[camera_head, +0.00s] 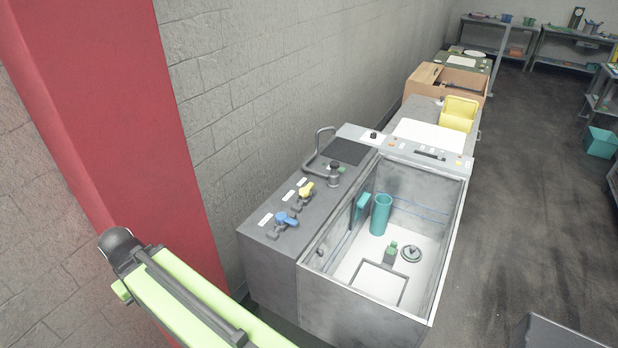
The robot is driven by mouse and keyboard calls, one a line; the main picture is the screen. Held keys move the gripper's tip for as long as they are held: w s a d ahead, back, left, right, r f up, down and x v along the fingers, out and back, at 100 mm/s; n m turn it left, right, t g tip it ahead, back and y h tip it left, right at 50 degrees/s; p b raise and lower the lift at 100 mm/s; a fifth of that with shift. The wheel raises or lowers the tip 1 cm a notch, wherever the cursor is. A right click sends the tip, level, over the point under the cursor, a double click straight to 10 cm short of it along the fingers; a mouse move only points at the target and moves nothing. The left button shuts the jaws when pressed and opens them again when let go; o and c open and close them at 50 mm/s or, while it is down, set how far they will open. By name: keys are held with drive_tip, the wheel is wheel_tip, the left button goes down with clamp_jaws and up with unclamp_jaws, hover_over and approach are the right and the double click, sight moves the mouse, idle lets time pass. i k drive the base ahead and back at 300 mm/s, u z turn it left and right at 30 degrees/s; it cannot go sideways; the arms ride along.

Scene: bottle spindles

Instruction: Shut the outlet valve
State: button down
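Two small valves sit on the dark grey counter left of the open basin. One has a blue handle (285,218) and is nearer. The other has a yellow handle (306,190) and is just behind it. White labels lie beside them, too small to read, so I cannot tell which is the outlet valve or whether either is open. A grey tap with a bent pipe (323,140) stands farther back. A lime green link of my arm crosses the lower left, short of the counter. My gripper is not in view.
The open basin (447,250) holds a teal cylinder (381,214), a small green item (392,247) and a round grey piece (411,253). A red pillar (110,120) and brick wall stand left. A yellow bin (459,113) and cardboard box (463,80) are behind.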

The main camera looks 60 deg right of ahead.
sight(304, 191)
drive_tip(key=u, duration=0.1)
drive_tip(key=k, duration=0.95)
drive_tip(key=z, duration=0.15)
drive_tip(key=i, duration=1.95)
drive_tip(key=u, duration=0.1)
